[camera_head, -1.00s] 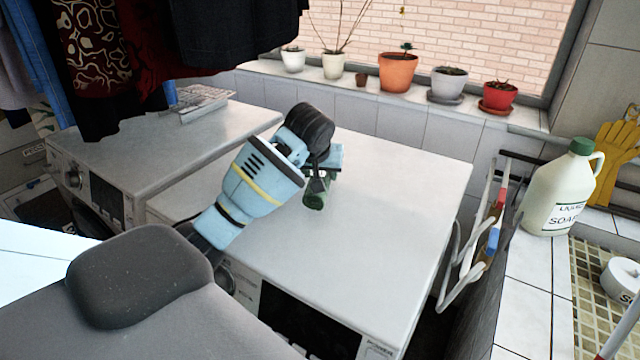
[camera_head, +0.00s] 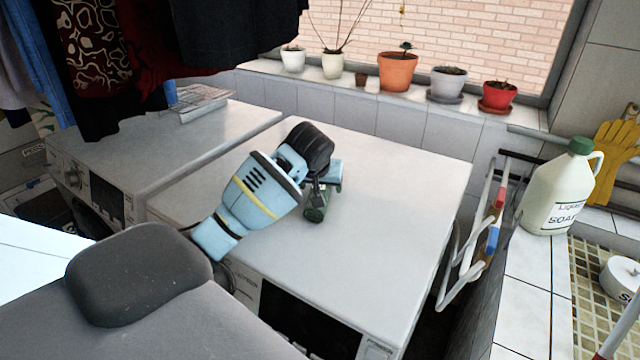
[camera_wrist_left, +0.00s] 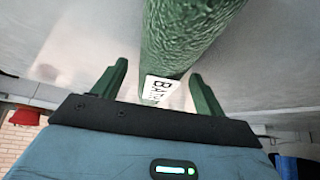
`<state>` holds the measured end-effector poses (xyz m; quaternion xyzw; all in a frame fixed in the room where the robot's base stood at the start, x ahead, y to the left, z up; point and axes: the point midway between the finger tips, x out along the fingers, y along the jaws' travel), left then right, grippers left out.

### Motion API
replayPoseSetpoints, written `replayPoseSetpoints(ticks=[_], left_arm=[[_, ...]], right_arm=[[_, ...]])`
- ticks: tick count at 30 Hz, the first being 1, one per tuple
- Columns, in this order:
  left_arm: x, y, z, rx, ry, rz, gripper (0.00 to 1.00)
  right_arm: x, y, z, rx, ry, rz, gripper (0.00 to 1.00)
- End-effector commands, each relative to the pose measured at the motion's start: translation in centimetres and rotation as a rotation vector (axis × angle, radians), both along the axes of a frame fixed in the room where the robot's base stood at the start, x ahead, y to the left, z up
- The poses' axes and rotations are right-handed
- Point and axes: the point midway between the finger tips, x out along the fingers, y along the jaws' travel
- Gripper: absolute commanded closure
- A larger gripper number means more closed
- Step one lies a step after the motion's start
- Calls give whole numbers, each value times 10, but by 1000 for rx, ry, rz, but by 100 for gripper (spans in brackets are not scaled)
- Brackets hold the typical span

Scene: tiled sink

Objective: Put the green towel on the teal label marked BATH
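The green towel (camera_wrist_left: 185,40) is a long roll that fills the upper middle of the left wrist view. A small white label with black letters reading BA and more (camera_wrist_left: 158,88) shows at the roll's near end, partly cut off; I see no teal on it. My left gripper (camera_wrist_left: 160,72) is open, its two green fingers on either side of the towel's near end with gaps beside it. In the head view my left gripper (camera_head: 320,200) is low over the white machine top, with a small green patch at its tip, towel or finger. My right gripper is not in view.
The machine top (camera_head: 390,190) is clear around the gripper. A second machine (camera_head: 150,150) stands at left with a wire rack (camera_head: 200,100) on it. A drying rack (camera_head: 480,230) hangs on the right side, beside a soap jug (camera_head: 562,190). Flower pots line the sill.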

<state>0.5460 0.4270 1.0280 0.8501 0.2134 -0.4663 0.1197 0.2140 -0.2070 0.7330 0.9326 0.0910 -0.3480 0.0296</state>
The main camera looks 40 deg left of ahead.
Motion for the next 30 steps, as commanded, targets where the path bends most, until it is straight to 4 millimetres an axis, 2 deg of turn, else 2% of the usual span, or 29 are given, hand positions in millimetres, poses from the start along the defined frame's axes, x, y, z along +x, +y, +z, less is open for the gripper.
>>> replayPoseSetpoints(ticks=[7, 11, 24, 30], left_arm=[[0, 0, 1, 0, -1, 0, 28], [-3, -2, 9, 0, -2, -1, 28], [-42, -23, 81, 0, -6, -2, 28], [-53, -27, 100, 4, -4, 0, 28]], right_arm=[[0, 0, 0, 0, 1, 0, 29], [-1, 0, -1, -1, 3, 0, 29], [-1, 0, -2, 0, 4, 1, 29], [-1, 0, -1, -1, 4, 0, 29]])
